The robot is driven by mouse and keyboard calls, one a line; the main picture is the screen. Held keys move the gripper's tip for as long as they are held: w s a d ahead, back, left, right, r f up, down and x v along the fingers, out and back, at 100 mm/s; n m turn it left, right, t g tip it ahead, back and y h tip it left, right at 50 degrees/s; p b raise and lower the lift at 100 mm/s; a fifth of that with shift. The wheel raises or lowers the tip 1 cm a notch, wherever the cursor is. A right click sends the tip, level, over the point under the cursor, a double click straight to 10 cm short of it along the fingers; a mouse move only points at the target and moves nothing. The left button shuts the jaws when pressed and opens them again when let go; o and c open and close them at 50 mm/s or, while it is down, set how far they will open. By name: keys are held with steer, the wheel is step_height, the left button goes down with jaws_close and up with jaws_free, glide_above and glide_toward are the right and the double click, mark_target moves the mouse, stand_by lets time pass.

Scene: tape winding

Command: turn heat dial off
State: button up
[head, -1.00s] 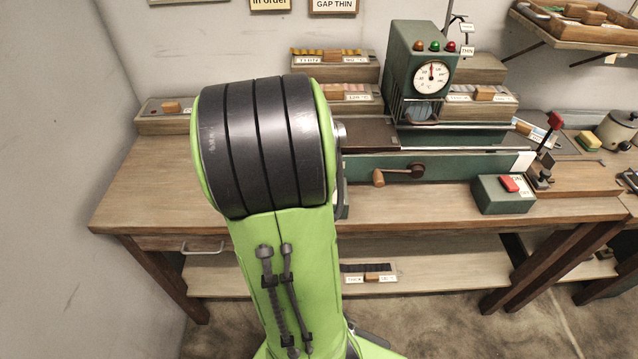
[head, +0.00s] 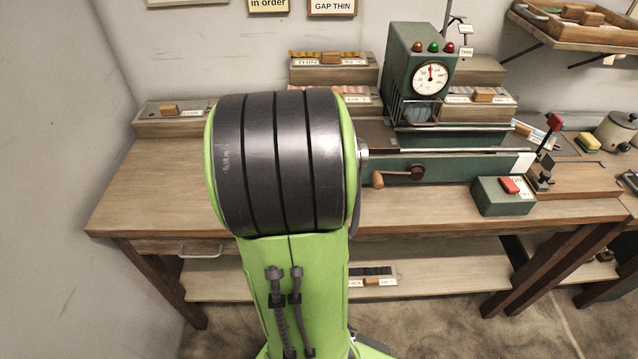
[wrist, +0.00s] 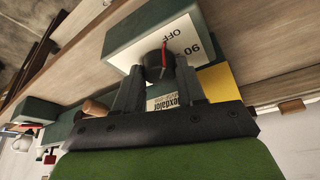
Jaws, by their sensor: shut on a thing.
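The heat dial is a dark round knob (wrist: 158,72) with a red pointer, on a green box (wrist: 118,45) with a white face in the wrist view. The face reads "OFF" and "90", upside down in this view. The red pointer points up in the picture, close beside the "OFF" lettering. My gripper (wrist: 159,80) has one finger on each side of the knob and is shut on it. In the head view my arm hides the gripper and the dial.
A green machine (head: 412,75) with a round gauge (head: 431,78) and three lamps stands on the wooden bench (head: 150,195). A wooden-handled crank (head: 380,180) is close right of my arm. A green box with a red switch (head: 508,185) is farther right.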

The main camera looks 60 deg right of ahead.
steer(key=o, duration=1)
steer(key=p+v, duration=0.7)
steer(key=v, duration=0.8)
steer(key=shift+a+r, duration=0.1)
steer(key=shift+r, duration=0.3)
